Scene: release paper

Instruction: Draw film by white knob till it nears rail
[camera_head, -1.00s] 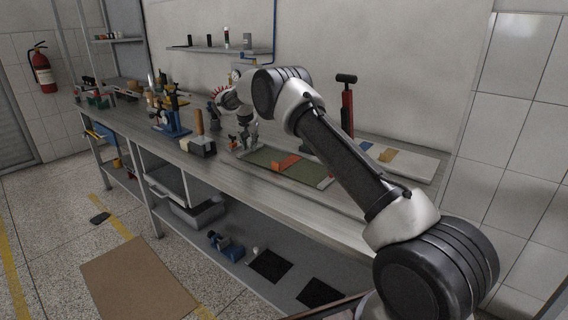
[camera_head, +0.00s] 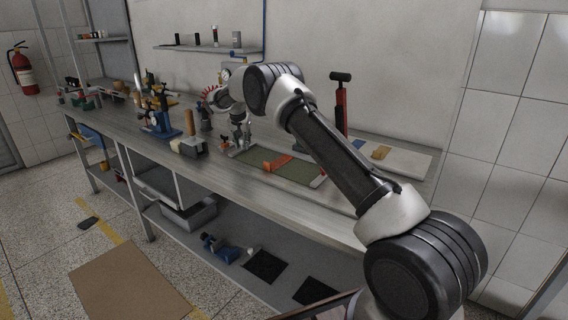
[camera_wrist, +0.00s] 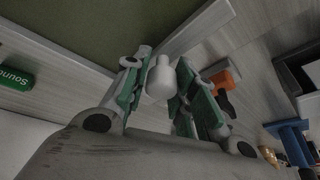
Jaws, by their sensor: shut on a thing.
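My gripper (camera_wrist: 165,95) is shut on the white knob (camera_wrist: 160,77), which sits between its green-padded fingers in the wrist view. In the head view my gripper (camera_head: 239,144) is at the left end of the dark green panel (camera_head: 298,173) on the bench. The panel also fills the upper left of the wrist view (camera_wrist: 85,25). A pale rail-like edge (camera_wrist: 192,30) borders it, close to the knob.
A wooden-handled block (camera_head: 190,146) and a blue-based device (camera_head: 160,122) stand left of my gripper on the bench (camera_head: 225,173). A red and black upright tool (camera_head: 341,100) stands behind. An orange-ended tool (camera_wrist: 225,80) lies near my gripper in the wrist view.

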